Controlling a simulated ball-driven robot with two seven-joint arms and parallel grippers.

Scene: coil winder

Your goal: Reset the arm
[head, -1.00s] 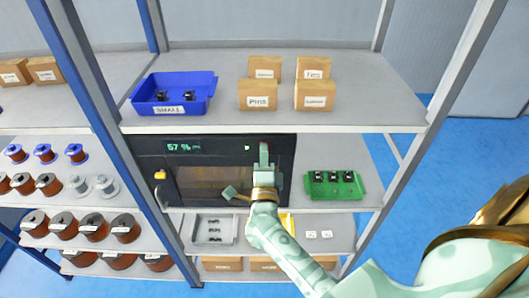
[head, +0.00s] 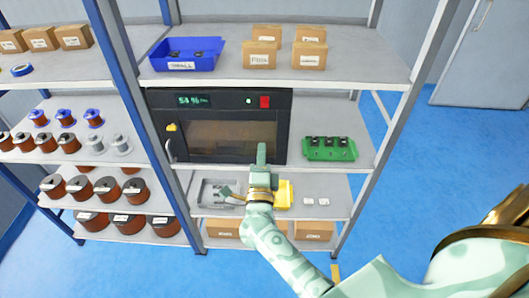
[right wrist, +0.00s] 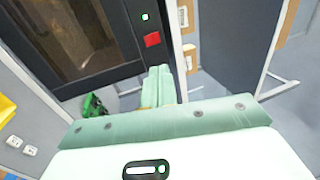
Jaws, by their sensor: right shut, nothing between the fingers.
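My right gripper (head: 262,155) is shut and empty, pointing up. In the head view it overlaps the lower right front of the black machine (head: 278,128); I cannot tell whether it touches it. In the right wrist view its closed fingers (right wrist: 157,88) show below and right of the machine's red button (right wrist: 152,40). The machine has a dark window (head: 225,135), a lit green display (head: 193,100) and a small green light (head: 248,100). My left gripper is not in view.
The machine stands on a rack shelf beside a green tray (head: 330,155) of dark parts. A blue bin (head: 185,55) and cardboard boxes (head: 262,56) are above. Below are a grey tray (head: 210,193) and a yellow bin (head: 284,195). Spools (head: 66,143) fill the left shelves. Blue floor (head: 410,215) is open at right.

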